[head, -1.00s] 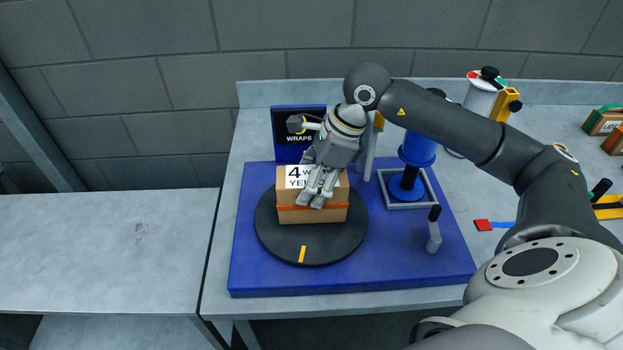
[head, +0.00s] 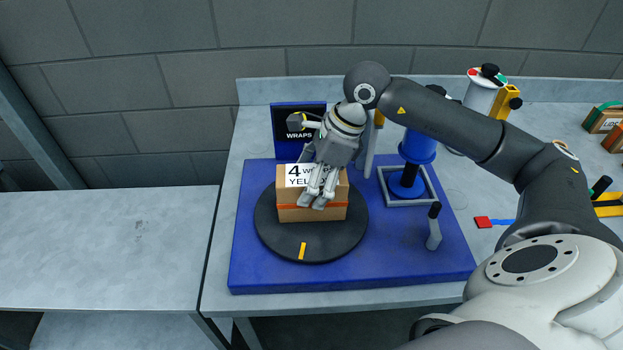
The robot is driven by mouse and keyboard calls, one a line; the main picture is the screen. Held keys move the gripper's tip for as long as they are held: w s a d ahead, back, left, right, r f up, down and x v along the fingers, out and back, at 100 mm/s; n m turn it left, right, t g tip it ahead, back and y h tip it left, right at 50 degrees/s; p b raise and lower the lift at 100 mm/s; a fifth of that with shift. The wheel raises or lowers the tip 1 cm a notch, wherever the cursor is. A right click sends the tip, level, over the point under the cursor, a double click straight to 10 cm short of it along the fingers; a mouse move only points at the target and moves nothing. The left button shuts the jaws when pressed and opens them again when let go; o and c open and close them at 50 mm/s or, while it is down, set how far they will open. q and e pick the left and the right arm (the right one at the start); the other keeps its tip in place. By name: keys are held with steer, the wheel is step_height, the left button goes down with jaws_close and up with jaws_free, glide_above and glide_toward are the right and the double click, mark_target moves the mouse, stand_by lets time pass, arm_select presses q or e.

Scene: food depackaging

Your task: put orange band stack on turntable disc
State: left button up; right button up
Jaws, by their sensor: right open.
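The orange band stack (head: 296,214) is a brown carton stack with an orange band around it and a white label reading "4 W... YEL...", partly covered by my gripper. It sits on the black turntable disc (head: 335,247), which has a yellow mark near its front edge. The disc is on a blue base (head: 410,262). My right gripper (head: 318,201) is open, pointing down at the front right of the stack's top and hiding part of the label. I cannot tell whether its fingers touch the stack. My left gripper is not in view.
A dark "WRAPS" display (head: 292,128) stands behind the disc. A blue post (head: 415,160) with a grey frame and a grey lever (head: 434,228) stand to the right. More banded cartons (head: 604,120) lie at the far right. The left table (head: 110,245) is clear.

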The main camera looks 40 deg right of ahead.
steer(key=shift+d+r, duration=0.2)
steer(key=shift+r, duration=0.25)
steer(key=b+v, duration=0.2)
steer(key=v, duration=0.9)
steer(key=shift+s+r, duration=0.1)
steer(key=shift+s, duration=0.1)
